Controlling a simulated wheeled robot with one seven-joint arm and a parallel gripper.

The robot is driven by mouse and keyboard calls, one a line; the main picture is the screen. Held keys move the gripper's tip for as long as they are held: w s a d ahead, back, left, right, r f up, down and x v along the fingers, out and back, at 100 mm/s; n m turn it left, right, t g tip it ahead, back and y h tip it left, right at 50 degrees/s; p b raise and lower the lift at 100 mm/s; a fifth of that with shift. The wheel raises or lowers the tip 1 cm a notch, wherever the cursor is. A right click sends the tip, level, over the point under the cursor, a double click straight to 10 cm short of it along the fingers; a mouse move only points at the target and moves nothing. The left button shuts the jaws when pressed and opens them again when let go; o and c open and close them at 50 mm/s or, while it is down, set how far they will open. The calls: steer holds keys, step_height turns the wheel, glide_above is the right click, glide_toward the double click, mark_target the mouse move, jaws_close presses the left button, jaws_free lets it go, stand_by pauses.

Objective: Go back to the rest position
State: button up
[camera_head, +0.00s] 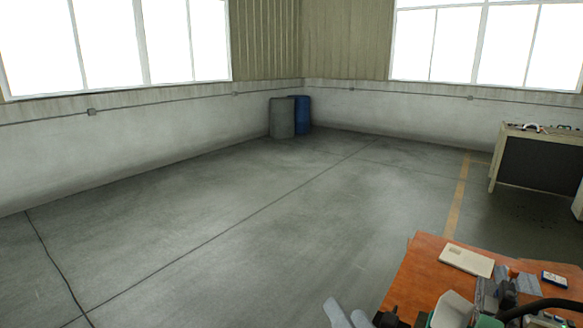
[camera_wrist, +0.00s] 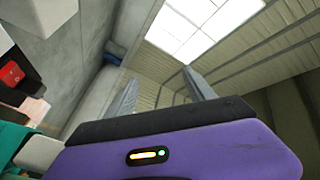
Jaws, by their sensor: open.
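My gripper (camera_wrist: 160,88) shows in the wrist view, with two grey fingers standing apart above its dark bar and purple housing. Nothing is between the fingers. They point up toward a bright window and the ribbed upper wall, and the view is tilted. In the head view, two pale grey prongs at the bottom edge, left of the orange table (camera_head: 408,275), look like the same fingers. The rest of the gripper is cut off there.
The table holds a pale flat case (camera_head: 466,261), a white-and-blue box (camera_head: 554,279) and grey clutter. A workbench (camera_head: 540,163) stands at right. Grey (camera_head: 281,118) and blue (camera_head: 302,114) drums stand in the far corner. The floor at left and middle is clear.

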steer(key=s+d+f+h, duration=0.1)
steer(key=s+f+h, duration=0.1)
steer(key=s+f, duration=0.2)
steer(key=s+d+f+m+g+h+p, duration=0.1)
steer(key=s+d+f+h, duration=0.1)
steer(key=s+f, duration=0.2)
steer(key=s+d+f+h, duration=0.2)
steer(key=s+f, duration=0.2)
steer(key=s, duration=0.3)
steer(key=shift+s+d, duration=0.1)
steer(key=shift+d, duration=0.1)
steer(key=s+d+n+g, duration=0.1)
steer(key=s+d+n, duration=0.1)
steer(key=s, duration=0.7)
steer(key=s+d+n+g+p, duration=0.1)
steer(key=s+d+n, duration=0.2)
steer(key=s, duration=0.5)
steer(key=shift+s+d+n+h, duration=0.2)
steer(key=shift+s+n+h, duration=0.2)
